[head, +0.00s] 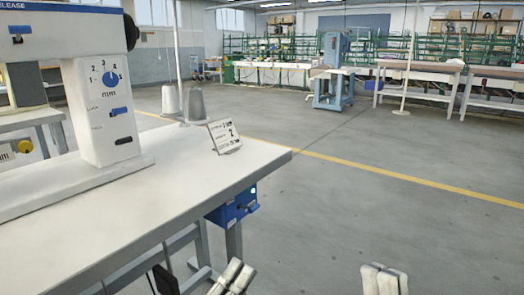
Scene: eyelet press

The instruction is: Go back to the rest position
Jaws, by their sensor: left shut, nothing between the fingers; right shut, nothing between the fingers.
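My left gripper (233,275) shows at the bottom edge of the head view, in front of the white worktable (205,180). Its pale fingers are shut and hold nothing. My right gripper (384,279) is at the bottom edge further right, over open grey floor. Its fingers are also shut and empty. Both grippers are apart from each other, and neither visibly touches anything. Most of both arms is out of the picture.
A white press (103,110) with a blue dial stands on the worktable at left. A tilted card (224,136) and thread cones (195,104) are near its far edge. A blue box (232,205) hangs underneath. Open floor lies right; a blue-grey machine (334,70) stands far back.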

